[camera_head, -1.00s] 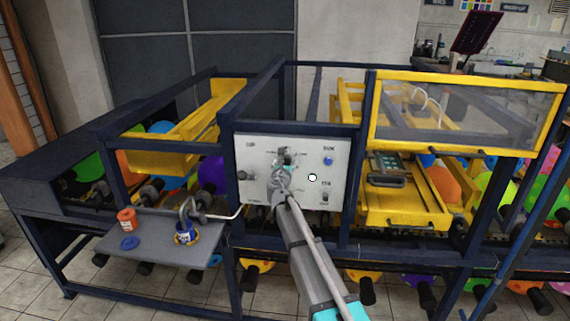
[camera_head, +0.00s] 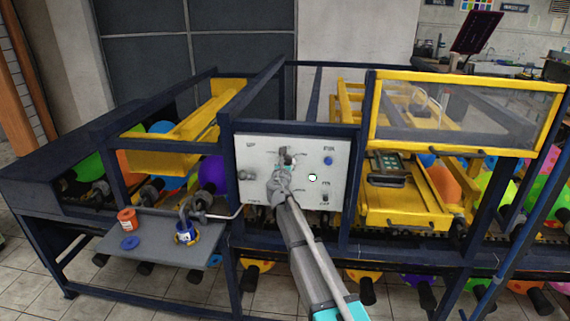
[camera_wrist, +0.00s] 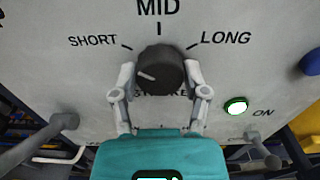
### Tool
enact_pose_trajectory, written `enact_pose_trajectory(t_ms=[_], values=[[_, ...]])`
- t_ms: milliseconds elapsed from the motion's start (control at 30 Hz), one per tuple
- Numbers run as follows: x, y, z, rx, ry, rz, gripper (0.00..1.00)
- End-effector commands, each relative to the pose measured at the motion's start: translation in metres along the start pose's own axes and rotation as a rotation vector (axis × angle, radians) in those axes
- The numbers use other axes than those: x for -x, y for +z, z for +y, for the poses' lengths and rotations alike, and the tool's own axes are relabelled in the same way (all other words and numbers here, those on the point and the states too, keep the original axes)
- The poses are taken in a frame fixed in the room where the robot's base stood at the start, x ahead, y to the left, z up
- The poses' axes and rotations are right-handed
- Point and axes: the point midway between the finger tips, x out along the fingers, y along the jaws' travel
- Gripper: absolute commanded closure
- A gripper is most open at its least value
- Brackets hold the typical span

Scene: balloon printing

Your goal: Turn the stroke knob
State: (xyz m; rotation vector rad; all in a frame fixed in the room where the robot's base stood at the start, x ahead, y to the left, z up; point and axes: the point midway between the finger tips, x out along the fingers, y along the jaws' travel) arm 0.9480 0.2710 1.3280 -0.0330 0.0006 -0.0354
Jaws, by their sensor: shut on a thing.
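The stroke knob (camera_wrist: 160,70) is a round dark knob on the light control panel (camera_wrist: 60,75). The labels SHORT, MID and LONG stand around it, and the STROKE label below is partly covered. In the head view my gripper (camera_head: 279,180) is in front of the panel (camera_head: 312,150), largely hiding the knob.
A green lit button (camera_wrist: 236,105) is lower right of the knob, beside ON. A blue button (camera_head: 328,160) is at the panel's upper right. Levers (camera_wrist: 62,122) stick out below. Left of the panel, a grey shelf (camera_head: 160,250) holds ink containers.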

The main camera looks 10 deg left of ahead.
Motion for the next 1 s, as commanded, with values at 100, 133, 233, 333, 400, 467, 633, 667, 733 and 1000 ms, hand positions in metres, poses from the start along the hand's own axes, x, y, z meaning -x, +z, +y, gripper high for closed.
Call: enact_pose_trajectory(t_ms=[100, 133, 233, 333, 400, 467, 633, 667, 733, 1000], values=[[-0.0004, 0.0001, 0.0005, -0.041, 0.002, 0.0, 0.89], [-0.0004, 0.0001, 0.0005, -0.054, 0.002, 0.0, 0.89], [-0.0003, 0.0001, 0.0005, -0.11, 0.002, 0.0, 0.89], [-0.0004, 0.0001, 0.0007, -0.18, 0.001, 0.0, 0.89], [-0.0004, 0.0002, 0.0008, -0.236, 0.001, 0.0, 0.89], [-0.0004, 0.0002, 0.0009, -0.287, 0.001, 0.0, 0.89], [-0.0004, 0.0003, 0.0011, -0.446, 0.001, 0.0, 0.89], [-0.0004, 0.0004, 0.0012, -0.475, 0.001, 0.0, 0.89], [-0.0004, 0.0004, 0.0013, -0.541, 0.001, 0.0, 0.89], [-0.0003, 0.0007, 0.0017, -0.798, 0.001, 0.0, 0.89]])
